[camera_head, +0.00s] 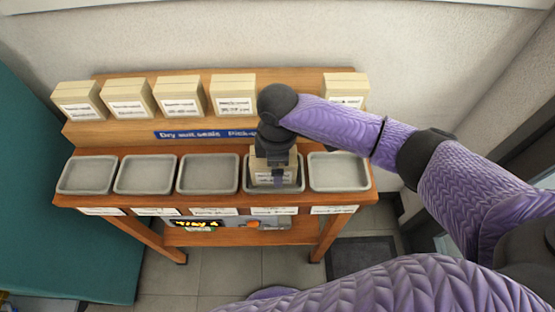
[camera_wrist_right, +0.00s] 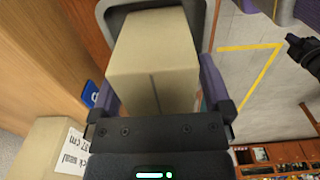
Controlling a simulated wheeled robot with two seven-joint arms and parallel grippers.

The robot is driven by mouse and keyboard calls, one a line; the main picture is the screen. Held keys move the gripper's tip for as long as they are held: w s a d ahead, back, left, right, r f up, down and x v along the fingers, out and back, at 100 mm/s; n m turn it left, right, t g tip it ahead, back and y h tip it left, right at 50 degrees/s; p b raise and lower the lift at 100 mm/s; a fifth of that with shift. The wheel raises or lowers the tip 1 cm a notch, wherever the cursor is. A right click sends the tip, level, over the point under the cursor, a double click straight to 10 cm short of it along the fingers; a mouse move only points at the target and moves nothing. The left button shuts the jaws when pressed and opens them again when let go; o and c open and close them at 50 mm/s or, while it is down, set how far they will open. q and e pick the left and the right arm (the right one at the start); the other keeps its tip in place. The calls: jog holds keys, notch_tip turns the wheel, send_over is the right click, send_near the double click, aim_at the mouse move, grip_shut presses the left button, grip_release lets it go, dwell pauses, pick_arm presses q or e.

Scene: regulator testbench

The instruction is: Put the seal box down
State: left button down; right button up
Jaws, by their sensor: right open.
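The seal box (camera_head: 264,178) is a beige carton with a white label. It sits in the fourth grey tray from the left (camera_head: 246,187) on the lower level of the wooden stand. My right gripper (camera_head: 275,170) is above that tray, pointing down, and hides much of the box. In the right wrist view the box (camera_wrist_right: 155,60) lies between the two fingers of the open gripper (camera_wrist_right: 160,95). I cannot tell whether the fingers touch it. The tray's rim shows around the box there. My left gripper is not in view.
Several similar boxes (camera_head: 181,97) stand on the upper shelf, one of them (camera_head: 345,88) right of my arm. Empty trays (camera_head: 207,190) flank the occupied one. A blue sign (camera_head: 195,134) is on the shelf front. A teal surface (camera_head: 60,220) is at left.

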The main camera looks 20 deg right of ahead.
notch_tip(320, 180, up, 12)
jog(key=p, duration=0.4)
dwell(0.6)
dwell(0.4)
